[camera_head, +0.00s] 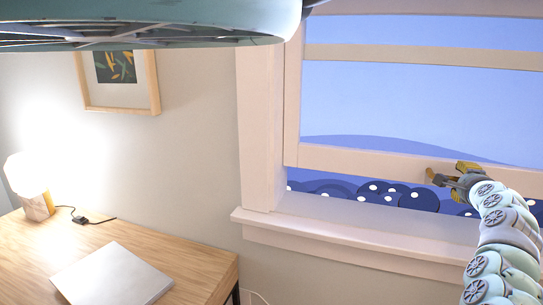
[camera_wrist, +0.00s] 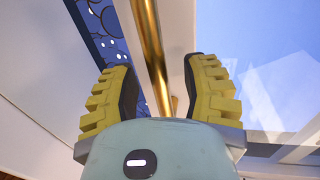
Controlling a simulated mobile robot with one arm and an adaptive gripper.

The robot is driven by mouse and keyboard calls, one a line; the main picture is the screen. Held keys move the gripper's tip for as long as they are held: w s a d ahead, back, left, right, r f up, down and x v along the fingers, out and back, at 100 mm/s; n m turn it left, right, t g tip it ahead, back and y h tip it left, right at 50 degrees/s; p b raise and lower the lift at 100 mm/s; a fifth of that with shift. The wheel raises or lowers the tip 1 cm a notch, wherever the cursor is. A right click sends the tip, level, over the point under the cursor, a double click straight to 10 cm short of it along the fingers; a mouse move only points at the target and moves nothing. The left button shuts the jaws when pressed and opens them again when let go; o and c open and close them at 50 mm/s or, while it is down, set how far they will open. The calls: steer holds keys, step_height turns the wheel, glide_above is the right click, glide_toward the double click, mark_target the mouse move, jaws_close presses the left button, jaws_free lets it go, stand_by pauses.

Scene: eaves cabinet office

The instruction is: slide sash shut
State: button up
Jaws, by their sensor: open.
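The window sash (camera_head: 360,160) has a pale frame and its bottom rail sits above the sill (camera_head: 350,230). An open gap below the rail shows dark blue shapes with white dots. My gripper (camera_head: 448,174) is at the front of the bottom rail, right of centre in the head view. In the wrist view, my gripper (camera_wrist: 157,92) is open, its yellow-ridged fingers on either side of a brass bar (camera_wrist: 152,55) that runs along the sash rail (camera_wrist: 172,30). Whether a finger touches the bar I cannot tell.
A wooden desk (camera_head: 190,262) with a closed silver laptop (camera_head: 115,275) and a lit lamp (camera_head: 35,190) stands at lower left. A framed picture (camera_head: 117,80) hangs on the wall. The visible sill is clear.

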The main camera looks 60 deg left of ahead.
steer(key=shift+w, duration=0.2)
steer(key=shift+c, duration=0.3)
jaws_close()
stand_by(0.3)
